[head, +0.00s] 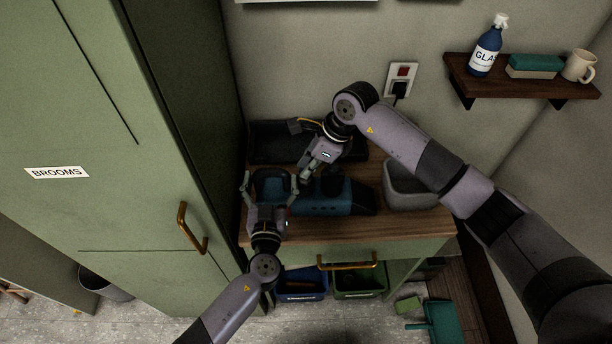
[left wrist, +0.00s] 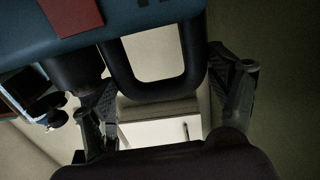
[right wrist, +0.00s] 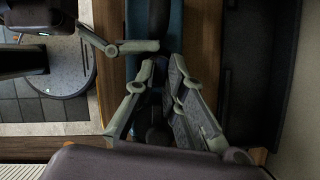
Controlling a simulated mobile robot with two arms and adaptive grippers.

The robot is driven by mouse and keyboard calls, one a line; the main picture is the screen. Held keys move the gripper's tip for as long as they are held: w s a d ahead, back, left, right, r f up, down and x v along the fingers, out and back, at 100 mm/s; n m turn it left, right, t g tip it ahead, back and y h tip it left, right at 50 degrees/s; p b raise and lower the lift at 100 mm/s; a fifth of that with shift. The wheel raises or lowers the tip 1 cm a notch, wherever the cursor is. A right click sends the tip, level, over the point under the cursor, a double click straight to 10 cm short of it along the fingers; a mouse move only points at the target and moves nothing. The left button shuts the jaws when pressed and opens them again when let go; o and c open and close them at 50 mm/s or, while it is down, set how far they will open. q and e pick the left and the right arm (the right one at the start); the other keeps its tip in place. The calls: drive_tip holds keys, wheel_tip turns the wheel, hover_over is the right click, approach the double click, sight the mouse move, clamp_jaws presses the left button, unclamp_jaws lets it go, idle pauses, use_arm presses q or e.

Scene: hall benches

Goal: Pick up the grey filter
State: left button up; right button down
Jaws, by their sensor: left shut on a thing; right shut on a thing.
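A blue hand vacuum (head: 325,199) with black parts lies on the wooden bench top. My left gripper (head: 270,182) is shut on its black loop handle, which shows between the fingers in the left wrist view (left wrist: 160,88). My right gripper (head: 308,174) reaches down at the vacuum's far side, near a black round part (head: 332,180). In the right wrist view, its fingers (right wrist: 165,72) are close together on a small dark piece, mostly hidden by them. I cannot make out a grey filter for certain in any view.
A black tray (head: 268,146) lies at the back of the bench, and a grey open bin (head: 408,193) stands at its right. A green cabinet (head: 130,120) closes off the left. A wall shelf (head: 520,88) holds a bottle, an eraser-like block and a mug. Blue and green bins sit below.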

wheel_tip(320, 180, up, 15)
idle(0.8)
use_arm(q)
drive_tip(key=o, duration=0.9)
drive_tip(key=shift+o, duration=0.2)
drive_tip(key=s, duration=1.2)
drive_tip(key=shift+a, duration=0.3)
drive_tip(key=shift+s, duration=0.1)
use_arm(e)
drive_tip(key=shift+s, duration=0.1)
